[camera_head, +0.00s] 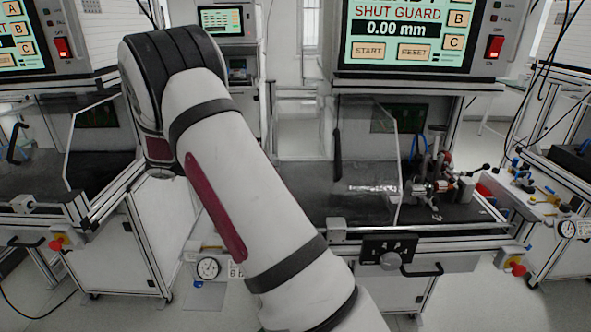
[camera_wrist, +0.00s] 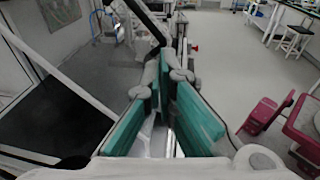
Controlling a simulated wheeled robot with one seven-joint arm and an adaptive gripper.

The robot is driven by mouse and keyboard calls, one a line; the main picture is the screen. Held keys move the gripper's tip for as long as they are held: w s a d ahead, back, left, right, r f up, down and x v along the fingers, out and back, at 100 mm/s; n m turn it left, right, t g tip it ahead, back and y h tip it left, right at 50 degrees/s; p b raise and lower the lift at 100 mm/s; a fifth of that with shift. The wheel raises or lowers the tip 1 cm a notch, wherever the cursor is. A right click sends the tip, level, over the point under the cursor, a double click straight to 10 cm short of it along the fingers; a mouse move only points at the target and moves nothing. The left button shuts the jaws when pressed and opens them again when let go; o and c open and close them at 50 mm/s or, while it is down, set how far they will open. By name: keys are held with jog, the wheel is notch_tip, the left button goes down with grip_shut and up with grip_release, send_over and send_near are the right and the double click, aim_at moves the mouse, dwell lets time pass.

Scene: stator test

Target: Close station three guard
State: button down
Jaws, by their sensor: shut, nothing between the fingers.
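The station at the right of the head view has a screen (camera_head: 410,30) reading "SHUT GUARD" and "0.00 mm". Below it a clear guard panel (camera_head: 372,150) with a dark upright bar (camera_head: 337,150) stands over the left part of the bench. The fixture (camera_head: 436,185) to its right is uncovered. No station number is readable. My gripper (camera_wrist: 165,78) shows in the wrist view with teal finger pads, shut and empty. It is beside a framed station with a black surface (camera_wrist: 50,122). It is out of sight in the head view.
A second station with a clear panel (camera_head: 95,135) stands at the left. A black front handle (camera_head: 422,271) and a knob box (camera_head: 388,250) project from the bench. A table with tools (camera_head: 530,190) is at the right. Pink furniture (camera_wrist: 262,116) stands right in the wrist view.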

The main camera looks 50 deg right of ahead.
aim_at(337, 169)
jog(key=p+x, duration=0.2)
jog(key=x, duration=1.1)
jog(key=shift+s+d+f, duration=0.1)
jog(key=shift+s+d, duration=0.2)
jog(key=s+a+r+p+x, duration=0.1)
jog(key=p+x, duration=0.4)
jog(key=x, duration=1.2)
jog(key=s+a+r+p+x, duration=0.2)
jog(key=p+x, duration=0.4)
jog(key=x, duration=1.2)
jog(key=shift+s+r, duration=0.65)
jog(key=shift+s, duration=0.1)
jog(key=b+v, duration=0.2)
jog(key=v, duration=1.2)
jog(key=shift+w, duration=0.15)
jog(key=shift+a, duration=0.1)
